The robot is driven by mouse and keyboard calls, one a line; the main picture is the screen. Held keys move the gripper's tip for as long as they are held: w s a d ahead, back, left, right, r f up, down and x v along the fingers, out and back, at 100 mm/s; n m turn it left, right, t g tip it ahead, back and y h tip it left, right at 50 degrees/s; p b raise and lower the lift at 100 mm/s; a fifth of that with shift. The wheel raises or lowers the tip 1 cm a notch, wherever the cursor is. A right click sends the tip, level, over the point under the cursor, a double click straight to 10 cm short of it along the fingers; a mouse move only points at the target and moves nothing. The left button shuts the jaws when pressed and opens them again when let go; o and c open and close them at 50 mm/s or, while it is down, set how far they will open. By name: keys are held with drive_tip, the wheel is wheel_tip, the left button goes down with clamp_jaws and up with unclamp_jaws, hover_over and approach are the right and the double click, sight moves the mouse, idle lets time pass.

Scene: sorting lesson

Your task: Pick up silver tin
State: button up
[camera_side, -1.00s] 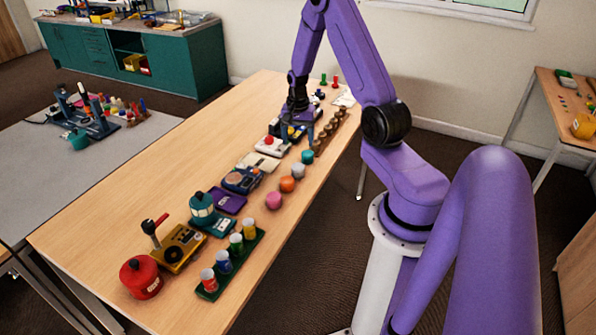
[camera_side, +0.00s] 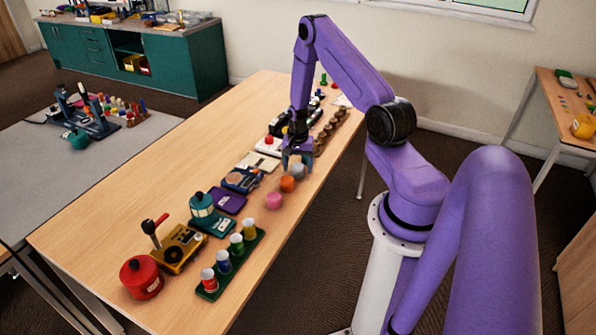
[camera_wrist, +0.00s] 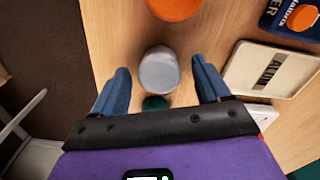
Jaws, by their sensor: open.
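The silver tin (camera_wrist: 159,70) is a small grey round tin standing on the wooden table. In the wrist view it lies between the two blue fingers of my gripper (camera_wrist: 162,84), with a gap on each side. My gripper is open and empty. In the side view my gripper (camera_side: 297,165) points down over the row of round tins, and the silver tin (camera_side: 298,171) shows just beside its fingers. I cannot tell the exact height of the fingertips above the table.
An orange tin (camera_side: 288,184) stands close to the silver one, and a pink tin (camera_side: 274,201) lies further along. A teal tin (camera_wrist: 156,103) is partly hidden by my gripper. A cream tray (camera_wrist: 270,70) stands to the right in the wrist view.

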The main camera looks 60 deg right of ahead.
drive_tip(key=shift+f, duration=0.4)
drive_tip(key=c, duration=1.1)
drive_tip(key=shift+r, duration=0.15)
drive_tip(key=shift+r, duration=0.45)
wheel_tip(320, 180, up, 2)
drive_tip(key=shift+r, duration=0.1)
drive_tip(key=s+a+r, duration=0.8)
drive_tip(key=s+r, duration=0.1)
drive_tip(key=s, duration=0.2)
drive_tip(key=shift+r, duration=0.3)
